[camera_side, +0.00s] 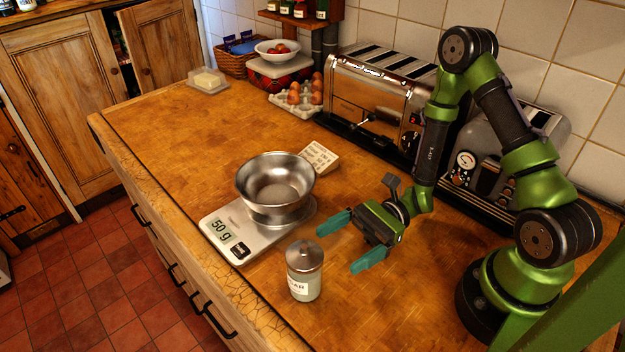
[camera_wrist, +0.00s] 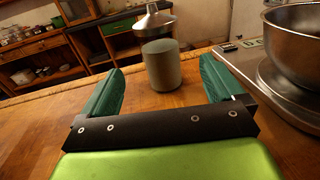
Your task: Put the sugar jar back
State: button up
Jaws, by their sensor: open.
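The sugar jar (camera_side: 304,284) stands upright on the wooden worktop, near its front edge. It has a pale body, a domed metal lid (camera_side: 304,256) and a white label ending in "AR". My gripper (camera_side: 338,249) is open and empty, to the right of the jar, with its two teal fingers pointing towards it. In the wrist view the jar (camera_wrist: 162,68) is ahead, lined up between the fingers and apparently just beyond their tips. Its lid (camera_wrist: 153,21) shows above, with a see-through band between lid and pale body. No contact with the jar is visible.
A digital scale (camera_side: 222,231) reading 50 g, with a steel bowl (camera_side: 274,185) on it, stands close to the jar. A small card (camera_side: 319,156) is behind the bowl. A toaster (camera_side: 372,88) and egg tray (camera_side: 296,108) line the wall.

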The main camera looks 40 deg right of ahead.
jog(key=shift+d, duration=0.45)
jog(key=shift+s+d+r, duration=0.1)
jog(key=shift+s+r, duration=0.05)
jog(key=s+d+r+n+t+h, duration=0.1)
jog(key=d+r+n+h, duration=0.3)
jog(key=r+n+h, duration=0.4)
jog(key=s+d+r+n+t+h, duration=0.2)
jog(key=r+n+h, duration=0.5)
jog(key=r, duration=0.5)
jog(key=d+t, duration=0.1)
jog(key=d, duration=0.1)
jog(key=shift+d+r+n+h, duration=0.15)
jog(key=shift+d+n+h, duration=0.25)
jog(key=shift+s, duration=0.1)
